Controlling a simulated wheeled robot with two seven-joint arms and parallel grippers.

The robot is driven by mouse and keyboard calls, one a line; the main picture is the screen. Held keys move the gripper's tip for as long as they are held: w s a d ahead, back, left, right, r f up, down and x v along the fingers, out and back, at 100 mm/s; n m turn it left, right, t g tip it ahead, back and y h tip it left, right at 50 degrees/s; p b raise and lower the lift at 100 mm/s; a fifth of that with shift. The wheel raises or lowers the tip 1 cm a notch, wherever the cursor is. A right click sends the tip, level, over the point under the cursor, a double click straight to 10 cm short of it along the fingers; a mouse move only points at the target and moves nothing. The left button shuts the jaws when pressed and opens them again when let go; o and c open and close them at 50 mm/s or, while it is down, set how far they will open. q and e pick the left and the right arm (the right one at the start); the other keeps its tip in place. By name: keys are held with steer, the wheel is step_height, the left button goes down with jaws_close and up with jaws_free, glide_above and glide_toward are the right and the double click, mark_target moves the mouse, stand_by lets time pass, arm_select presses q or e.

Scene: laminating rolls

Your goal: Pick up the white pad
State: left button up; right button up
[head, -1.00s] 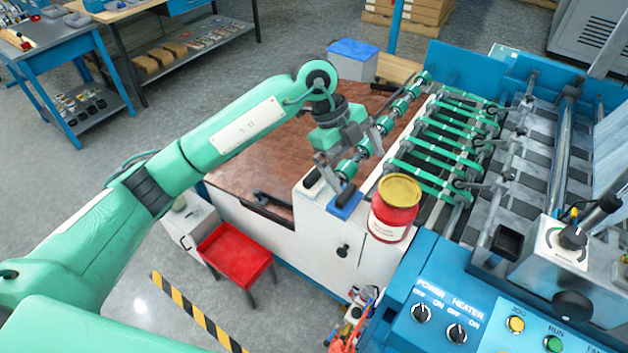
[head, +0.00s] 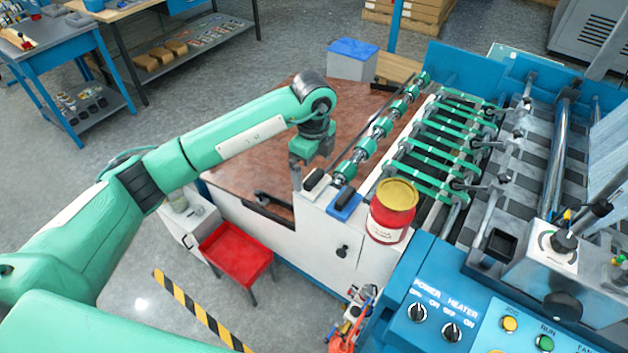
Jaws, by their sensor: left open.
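The white pad (head: 310,193), with a dark grip on top, lies on the white ledge at the near end of the roller machine. A blue pad (head: 341,208) with a dark grip lies just to its right. I cannot tell whether a finger touches the pad. My right gripper is out of view.
A red and yellow can (head: 392,212) stands right of the blue pad. Green-ringed rollers (head: 366,150) run behind the pads. A brown board (head: 245,170) lies left of the ledge, and a red tray (head: 237,255) stands below in front.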

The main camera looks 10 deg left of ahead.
mark_target(314, 176)
arm_select(q)
steer(key=shift+f+p, duration=0.3)
step_height(314, 176, down, 4)
steer(key=shift+w+f+p, duration=0.1)
steer(key=shift+w+p, duration=0.05)
steer(key=shift+p, duration=0.95)
steer(key=shift+f, duration=0.25)
steer(key=c, duration=1)
steer(key=shift+r, duration=0.1)
steer(key=shift+r+b, duration=0.35)
steer(key=shift+r, duration=0.15)
steer(key=shift+r+b, duration=2.35)
steer(key=shift+r, duration=7.05)
